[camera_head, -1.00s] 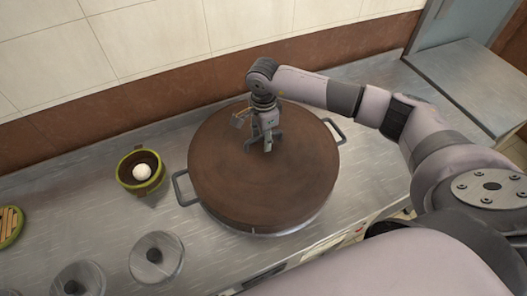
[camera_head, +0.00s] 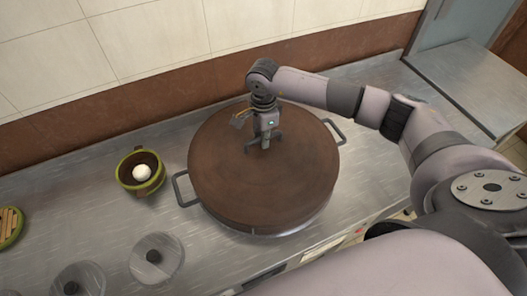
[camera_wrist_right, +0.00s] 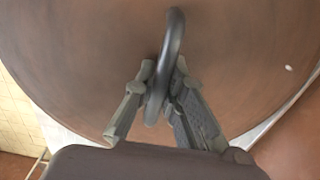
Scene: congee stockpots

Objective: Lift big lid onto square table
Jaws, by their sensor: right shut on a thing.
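The big lid (camera_head: 235,185) is a round, brown, wooden-looking disc. It sits on a wide metal pot (camera_head: 182,189) with side handles, set in the steel counter. My right gripper (camera_head: 264,147) is over the middle of the lid, pointing down. In the right wrist view, my right gripper (camera_wrist_right: 165,105) is shut on the lid's dark curved handle (camera_wrist_right: 175,40), which passes between its fingers. The square table (camera_head: 468,82) appears to be the grey metal top at the right, beyond the counter's end. My left gripper is not in view.
Small round metal lids (camera_head: 157,258) lie at the front left. A tiled wall (camera_head: 150,40) runs behind the counter. The counter right of the pot (camera_head: 375,165) is clear.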

